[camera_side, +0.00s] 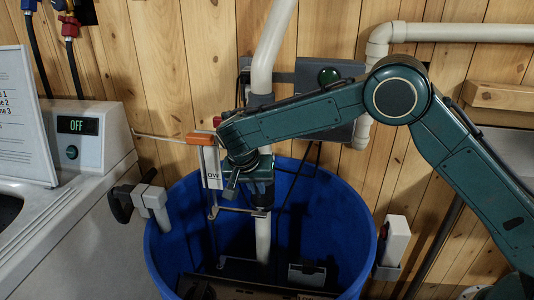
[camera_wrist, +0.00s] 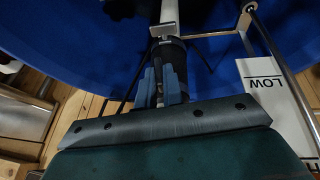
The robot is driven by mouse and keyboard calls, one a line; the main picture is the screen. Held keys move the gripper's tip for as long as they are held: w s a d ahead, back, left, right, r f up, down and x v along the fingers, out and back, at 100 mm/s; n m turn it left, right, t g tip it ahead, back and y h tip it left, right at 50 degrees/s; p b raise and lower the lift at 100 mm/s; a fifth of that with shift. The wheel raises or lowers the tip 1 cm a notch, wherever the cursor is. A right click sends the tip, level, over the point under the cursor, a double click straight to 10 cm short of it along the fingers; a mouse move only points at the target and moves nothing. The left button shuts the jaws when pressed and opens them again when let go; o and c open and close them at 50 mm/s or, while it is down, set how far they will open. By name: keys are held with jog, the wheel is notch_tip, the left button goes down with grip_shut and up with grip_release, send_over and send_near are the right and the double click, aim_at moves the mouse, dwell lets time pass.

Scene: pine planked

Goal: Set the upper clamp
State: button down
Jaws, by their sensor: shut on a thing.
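A white upright pipe (camera_side: 263,240) stands in the blue bin (camera_side: 168,250). A dark sleeve (camera_wrist: 176,60) is around it, just above a small grey bracket (camera_wrist: 164,31) with a metal rod. My gripper (camera_side: 236,180) is at the pipe, above the bin. In the wrist view my gripper (camera_wrist: 161,88) is shut on a small clamp part by the dark sleeve. The fingers hide most of that part, so its shape and setting cannot be told. A white plate marked LOW (camera_wrist: 264,85) hangs beside the pipe, close to my gripper.
An orange float arm (camera_side: 201,138) is close to my gripper. A box with a green lamp (camera_side: 328,76) is on the plank wall behind. A washer-like unit showing OFF (camera_side: 77,126) is at left. A black-handled clamp (camera_side: 140,199) is on the bin's left rim.

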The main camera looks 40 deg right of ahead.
jog(key=shift+w+r+g+h, duration=0.1)
jog(key=shift+g+h, duration=0.2)
jog(key=shift+g, duration=0.1)
jog(key=c, duration=1.5)
grip_release()
jog(key=shift+c, duration=0.2)
jog(key=shift+a, duration=0.1)
jog(key=w+v, duration=0.1)
jog(key=v, duration=0.6)
jog(key=shift+s+r, duration=0.15)
jog(key=shift+s, duration=0.4)
jog(key=shift+a, duration=0.1)
